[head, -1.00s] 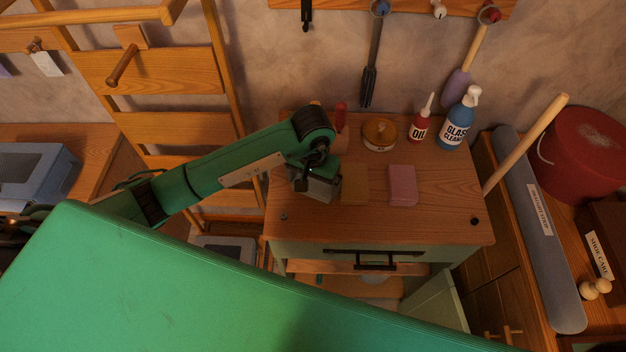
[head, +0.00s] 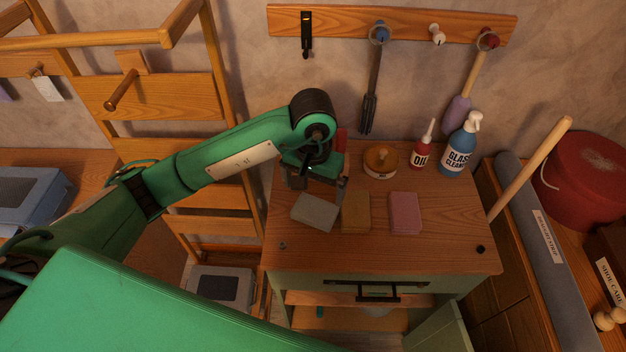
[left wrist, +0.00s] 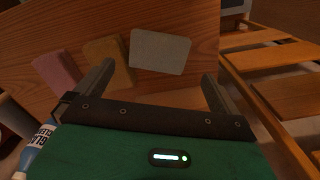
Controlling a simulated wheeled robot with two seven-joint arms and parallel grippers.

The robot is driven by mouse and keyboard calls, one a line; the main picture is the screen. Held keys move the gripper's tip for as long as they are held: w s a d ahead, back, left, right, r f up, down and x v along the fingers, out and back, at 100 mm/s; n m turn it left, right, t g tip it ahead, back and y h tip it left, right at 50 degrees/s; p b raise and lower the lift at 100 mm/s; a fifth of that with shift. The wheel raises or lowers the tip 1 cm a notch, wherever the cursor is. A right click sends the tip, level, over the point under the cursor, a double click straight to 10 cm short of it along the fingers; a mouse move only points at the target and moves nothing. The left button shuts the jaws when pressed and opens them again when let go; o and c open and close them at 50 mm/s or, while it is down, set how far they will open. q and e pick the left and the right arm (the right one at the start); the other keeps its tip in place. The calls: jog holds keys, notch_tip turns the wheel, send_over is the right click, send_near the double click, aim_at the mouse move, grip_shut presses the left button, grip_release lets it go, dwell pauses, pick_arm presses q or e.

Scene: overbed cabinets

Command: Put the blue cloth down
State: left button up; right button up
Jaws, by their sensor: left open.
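The blue cloth (head: 315,212), which looks grey-blue here, lies flat and slightly turned on the cabinet's wooden top (head: 425,250), near its left edge. It also shows in the left wrist view (left wrist: 160,52), beyond the fingertips. My left gripper (head: 319,186) is open and empty just behind the cloth, apart from it as far as I can see. Both open fingers show in the left wrist view (left wrist: 158,76). A tan cloth (head: 356,212) and a pink cloth (head: 405,212) lie in a row to the right. My right gripper is not in view.
A red item (head: 341,140) is close behind my gripper. Brushes hang from a wall rail (head: 400,22).

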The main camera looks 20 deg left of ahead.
pick_arm(q)
jog(key=shift+r, duration=1.55)
jog(key=shift+f, duration=0.1)
